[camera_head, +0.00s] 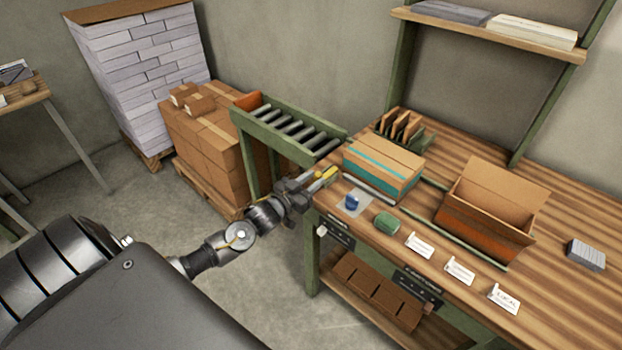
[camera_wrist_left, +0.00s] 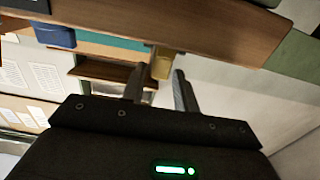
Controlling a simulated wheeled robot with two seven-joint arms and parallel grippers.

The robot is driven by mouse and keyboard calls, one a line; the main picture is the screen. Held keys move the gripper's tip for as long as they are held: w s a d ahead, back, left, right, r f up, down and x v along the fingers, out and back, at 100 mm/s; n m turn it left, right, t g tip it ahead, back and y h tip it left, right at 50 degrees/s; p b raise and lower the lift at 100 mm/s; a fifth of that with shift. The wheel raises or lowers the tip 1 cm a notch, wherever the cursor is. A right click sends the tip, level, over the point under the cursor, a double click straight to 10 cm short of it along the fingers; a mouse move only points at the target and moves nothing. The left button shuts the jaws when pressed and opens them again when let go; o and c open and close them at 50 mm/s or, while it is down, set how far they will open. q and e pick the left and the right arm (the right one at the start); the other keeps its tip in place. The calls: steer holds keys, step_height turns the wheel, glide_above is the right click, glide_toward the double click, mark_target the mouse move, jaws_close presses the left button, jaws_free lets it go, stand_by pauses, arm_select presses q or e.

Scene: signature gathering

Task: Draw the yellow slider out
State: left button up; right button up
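The yellow slider (camera_head: 328,174) is at the left end of the workbench, beside the taped carton. In the left wrist view the yellow slider (camera_wrist_left: 162,64) is a small block sticking out by the edge of a wooden board. My left gripper (camera_head: 316,183) reaches to it from the left. In the wrist view the left gripper (camera_wrist_left: 161,75) has its two fingers apart, one on each side of the slider, with small gaps showing; it looks open. The slider's far part is hidden. My right gripper is not in view.
A taped carton (camera_head: 383,167), an open box (camera_head: 490,215), a blue stamp (camera_head: 352,201), a green pad (camera_head: 386,223) and several cards stand on the workbench (camera_head: 570,205). A roller conveyor (camera_head: 290,133) stands close behind my left gripper. Stacked brown boxes (camera_head: 210,150) stand behind.

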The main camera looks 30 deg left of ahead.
arm_select(q)
steer(key=shift+o, duration=1)
steer(key=shift+s+r, duration=0.1)
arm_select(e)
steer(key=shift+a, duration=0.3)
arm_select(q)
steer(key=s+a+b, duration=0.1)
steer(key=s+b, duration=0.1)
steer(key=s, duration=0.8)
steer(key=shift+s+a, duration=0.25)
steer(key=shift+s, duration=0.05)
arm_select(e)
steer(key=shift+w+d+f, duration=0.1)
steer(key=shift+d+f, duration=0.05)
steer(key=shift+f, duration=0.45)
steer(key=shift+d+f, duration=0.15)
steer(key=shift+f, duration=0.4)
